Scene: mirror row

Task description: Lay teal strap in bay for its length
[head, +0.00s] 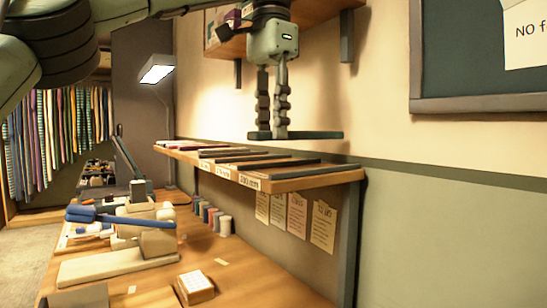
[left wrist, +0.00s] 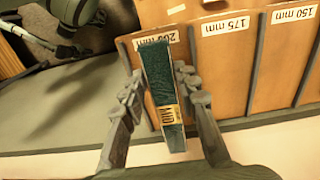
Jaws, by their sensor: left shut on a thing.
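My left gripper (head: 273,134) points down above the right end of the wall shelf (head: 315,178), shut on the teal strap (head: 318,135). The strap looks dark and lies about level, with clear air between it and the shelf. In the left wrist view the strap (left wrist: 162,75) is teal with a yellow printed band, between the fingers (left wrist: 162,92). There it overlaps the bay labelled 200 mm (left wrist: 155,39) and hides part of it. Bays labelled 175 mm (left wrist: 225,27) and 150 mm (left wrist: 293,15) lie to its right.
Dark dividers part the shelf bays. Paper tags (head: 297,215) hang under the shelf. Below is a wooden workbench (head: 245,255) with a blue-handled tool (head: 120,217), spools (head: 210,215) and a small white-topped block (head: 196,286). A lamp (head: 156,69) stands behind, and an upper shelf (head: 320,12) is overhead.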

